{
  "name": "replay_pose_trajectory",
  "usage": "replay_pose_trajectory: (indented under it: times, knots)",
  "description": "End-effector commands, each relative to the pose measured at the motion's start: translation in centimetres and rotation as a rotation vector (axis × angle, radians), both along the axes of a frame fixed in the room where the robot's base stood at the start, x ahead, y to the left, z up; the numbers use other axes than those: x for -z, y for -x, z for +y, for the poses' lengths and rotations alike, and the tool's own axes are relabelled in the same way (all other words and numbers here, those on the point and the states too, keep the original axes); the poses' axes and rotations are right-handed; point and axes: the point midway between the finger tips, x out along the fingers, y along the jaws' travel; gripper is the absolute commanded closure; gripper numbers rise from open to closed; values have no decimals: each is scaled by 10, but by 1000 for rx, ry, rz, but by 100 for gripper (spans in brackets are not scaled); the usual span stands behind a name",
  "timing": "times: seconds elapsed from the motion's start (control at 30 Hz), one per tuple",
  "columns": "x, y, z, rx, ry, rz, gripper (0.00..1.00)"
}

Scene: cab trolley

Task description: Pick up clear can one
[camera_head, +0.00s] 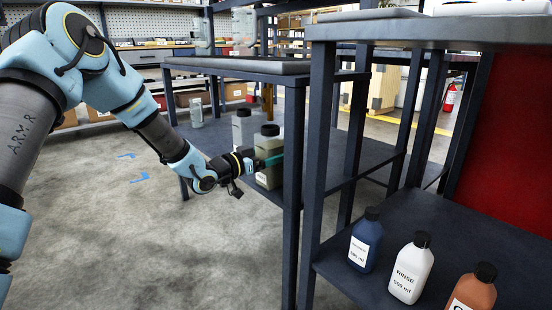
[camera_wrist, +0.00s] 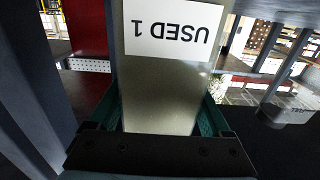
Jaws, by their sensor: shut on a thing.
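A grey-olive can (camera_head: 268,151) with a black cap stands upright near the front edge of the trolley's lower shelf (camera_head: 225,140). In the wrist view this can (camera_wrist: 160,75) fills the middle, and its white label reads "USED 1" upside down. My gripper (camera_head: 266,162) reaches in from the left and is shut on it, with teal fingers (camera_wrist: 161,116) on both sides. I cannot tell if its base touches the shelf. A paler grey can (camera_head: 243,130) stands just behind it. A clear container (camera_head: 196,112) stands farther back on the same shelf.
Dark trolley legs (camera_head: 291,180) stand close to the right of my gripper, and the tabletop (camera_head: 250,66) is above. A shelf at right holds a blue bottle (camera_head: 364,240), a white RINSE bottle (camera_head: 411,270) and an orange bottle (camera_head: 474,290). The floor (camera_head: 130,240) at left is free.

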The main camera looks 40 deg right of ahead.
Motion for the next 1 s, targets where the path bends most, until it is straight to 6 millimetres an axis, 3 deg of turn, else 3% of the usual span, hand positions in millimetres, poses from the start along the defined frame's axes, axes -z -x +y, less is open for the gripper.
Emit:
replay_pose_trajectory:
  times: [0.03,0.33,0.93,1.0]
  knots:
    - [0,0,0,0,-1,0,68]
    - [1,0,0,0,-1,1,100]
    - [-11,0,0,1,4,-1,100]
    - [-10,-1,6,-1,3,0,100]
